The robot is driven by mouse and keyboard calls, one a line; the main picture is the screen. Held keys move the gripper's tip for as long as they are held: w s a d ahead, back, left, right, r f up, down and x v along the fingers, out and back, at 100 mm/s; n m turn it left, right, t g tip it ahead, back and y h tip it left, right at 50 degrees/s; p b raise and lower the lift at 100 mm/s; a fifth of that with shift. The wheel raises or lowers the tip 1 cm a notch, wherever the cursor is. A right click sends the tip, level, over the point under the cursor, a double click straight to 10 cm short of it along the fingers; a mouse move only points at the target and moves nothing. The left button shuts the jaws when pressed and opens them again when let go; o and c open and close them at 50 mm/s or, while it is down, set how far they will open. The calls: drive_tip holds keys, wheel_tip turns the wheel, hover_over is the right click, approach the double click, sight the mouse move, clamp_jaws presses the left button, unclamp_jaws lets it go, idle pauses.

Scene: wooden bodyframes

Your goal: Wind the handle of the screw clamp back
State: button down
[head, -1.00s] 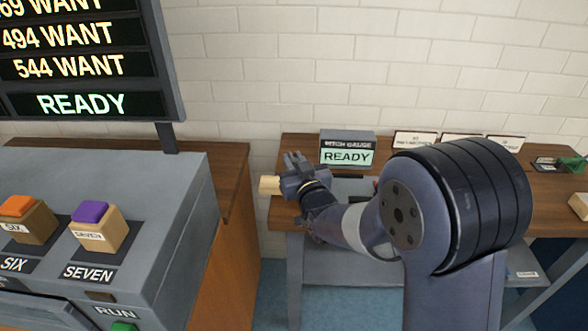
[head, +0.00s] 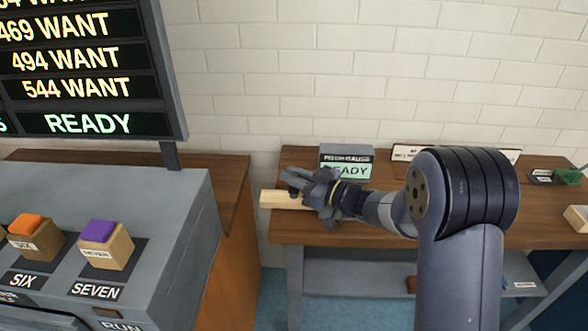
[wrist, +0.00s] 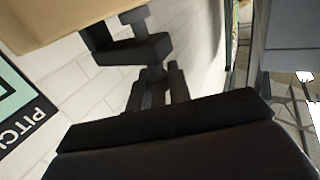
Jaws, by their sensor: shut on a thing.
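The screw clamp (wrist: 128,48) is the dark metal piece below a pale wooden piece (wrist: 70,18) in the wrist view. Its thin screw end runs down between my gripper's (wrist: 158,88) dark fingers. My gripper is shut on the clamp's handle, which the fingers mostly hide. In the head view my gripper (head: 303,188) is at the left end of the wooden bench, beside the pale wooden piece (head: 272,199). The clamp is too small and too covered there to tell apart from my gripper.
The pitch gauge box (head: 346,157) reading READY stands just behind my gripper on the bench (head: 400,232). A grey console with labelled blocks (head: 105,245) and a display (head: 85,90) stands at the left. A brick wall is behind. A green item (head: 568,176) lies far right.

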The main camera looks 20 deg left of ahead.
drive_tip(key=shift+n+g+y+p, duration=0.3)
drive_tip(key=shift+n+g+p, duration=0.35)
drive_tip(key=shift+n+g, duration=0.75)
drive_tip(key=shift+g, duration=0.5)
drive_tip(key=c, duration=1.3)
unclamp_jaws()
drive_tip(key=shift+c, duration=0.2)
drive_tip(key=d, duration=1)
drive_tip(key=shift+s+d, duration=0.35)
drive_tip(key=shift+d, duration=0.05)
